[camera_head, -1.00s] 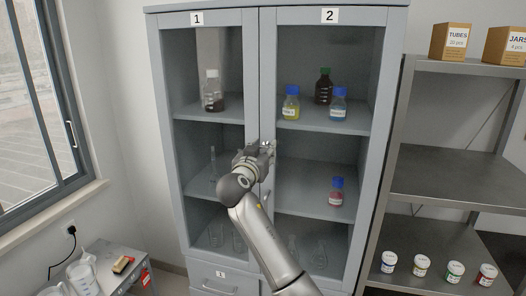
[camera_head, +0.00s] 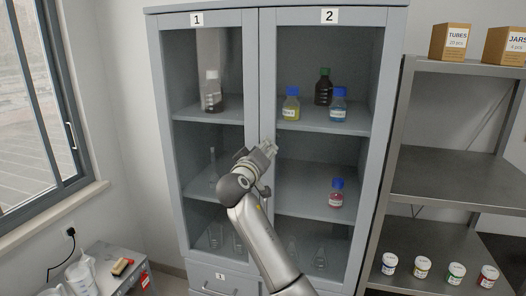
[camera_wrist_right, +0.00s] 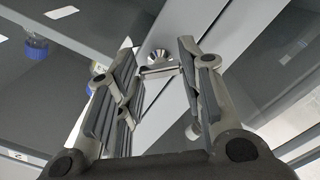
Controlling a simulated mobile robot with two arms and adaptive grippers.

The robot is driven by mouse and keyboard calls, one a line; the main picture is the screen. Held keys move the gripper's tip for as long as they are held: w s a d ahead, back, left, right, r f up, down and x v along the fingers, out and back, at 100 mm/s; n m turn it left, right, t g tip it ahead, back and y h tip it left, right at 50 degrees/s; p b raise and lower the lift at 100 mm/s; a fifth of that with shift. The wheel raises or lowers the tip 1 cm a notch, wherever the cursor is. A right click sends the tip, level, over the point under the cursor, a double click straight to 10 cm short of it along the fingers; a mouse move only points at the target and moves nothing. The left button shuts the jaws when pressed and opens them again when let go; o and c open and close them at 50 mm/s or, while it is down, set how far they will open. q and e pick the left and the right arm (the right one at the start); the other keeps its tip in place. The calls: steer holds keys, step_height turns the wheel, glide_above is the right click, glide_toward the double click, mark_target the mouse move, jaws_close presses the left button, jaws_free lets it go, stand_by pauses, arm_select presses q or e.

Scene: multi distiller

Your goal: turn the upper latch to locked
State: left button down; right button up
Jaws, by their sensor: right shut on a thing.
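The tall grey cabinet (camera_head: 265,75) has two glass doors, marked 1 and 2, meeting at a middle stile. My right gripper (camera_head: 269,148) is at that stile, about halfway up the doors, and covers the latch in the head view. In the right wrist view, the upper latch (camera_wrist_right: 160,70) is a small metal bar with a round knob. It lies between the fingertips of my right gripper (camera_wrist_right: 161,66), which is shut on it. The latch's exact angle is hard to tell. My left gripper is not in view.
Bottles stand behind the glass, among them a yellow one (camera_head: 291,108) and a red one (camera_head: 336,197). An open metal shelf (camera_head: 455,180) with boxes and jars stands at the right. A low side table (camera_head: 108,270) stands at the lower left, under the window.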

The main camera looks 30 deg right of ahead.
steer(key=n, duration=0.9)
steer(key=shift+n, duration=0.4)
stand_by(0.4)
steer(key=o, duration=1)
steer(key=shift+a, duration=0.1)
steer(key=v, duration=1.1)
steer(key=shift+s+a, duration=0.3)
